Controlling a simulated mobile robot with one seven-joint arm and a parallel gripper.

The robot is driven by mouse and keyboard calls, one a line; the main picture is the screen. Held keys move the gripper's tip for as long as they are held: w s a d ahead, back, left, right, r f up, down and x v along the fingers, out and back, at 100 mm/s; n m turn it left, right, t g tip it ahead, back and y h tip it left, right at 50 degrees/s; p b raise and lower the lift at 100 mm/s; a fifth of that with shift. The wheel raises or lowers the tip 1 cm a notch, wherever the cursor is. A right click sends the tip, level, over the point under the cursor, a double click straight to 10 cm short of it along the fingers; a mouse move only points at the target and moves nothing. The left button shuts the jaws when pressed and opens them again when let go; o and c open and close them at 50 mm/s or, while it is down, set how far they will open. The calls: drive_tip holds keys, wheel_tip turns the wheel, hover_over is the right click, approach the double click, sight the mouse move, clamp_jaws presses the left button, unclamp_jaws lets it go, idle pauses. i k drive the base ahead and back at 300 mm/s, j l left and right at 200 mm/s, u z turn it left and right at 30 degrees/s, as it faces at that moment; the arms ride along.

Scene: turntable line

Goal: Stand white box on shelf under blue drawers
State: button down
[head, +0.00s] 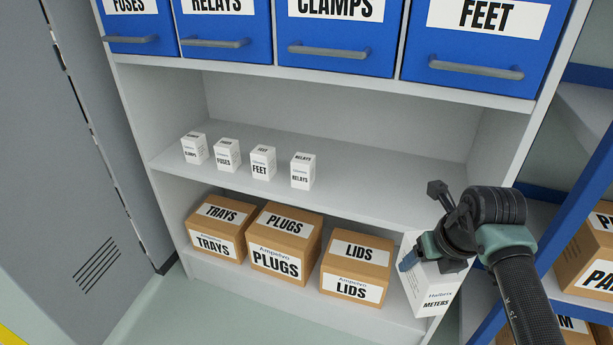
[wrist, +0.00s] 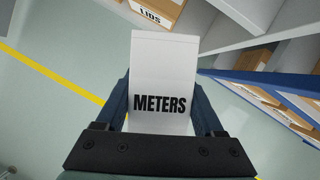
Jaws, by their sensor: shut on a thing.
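My gripper (head: 428,258) is shut on a white box (head: 430,287) labelled METERS, at the right of the head view. The box hangs upright or nearly so, in front of the shelf unit's lower right part. In the wrist view the white box (wrist: 164,75) sits between the two fingers of my gripper (wrist: 165,115), METERS label facing the camera. The shelf (head: 370,198) under the blue drawers (head: 340,43) is grey-white. Small white boxes for clamps (head: 195,149), fuses (head: 228,155), feet (head: 263,163) and relays (head: 302,171) stand in a row on its left half.
The shelf's right half is clear. On the lower shelf stand brown cartons of trays (head: 215,229), plugs (head: 284,244) and lids (head: 355,267). The unit's right side panel (head: 530,125) and a blue rack post (head: 575,235) are near my arm. A grey cabinet (head: 85,130) stands left.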

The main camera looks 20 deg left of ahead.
sight(381, 189)
drive_tip(key=i+j, duration=0.2)
drive_tip(key=i, duration=0.35)
drive_tip(key=i+j+u, duration=0.15)
drive_tip(key=i, duration=0.4)
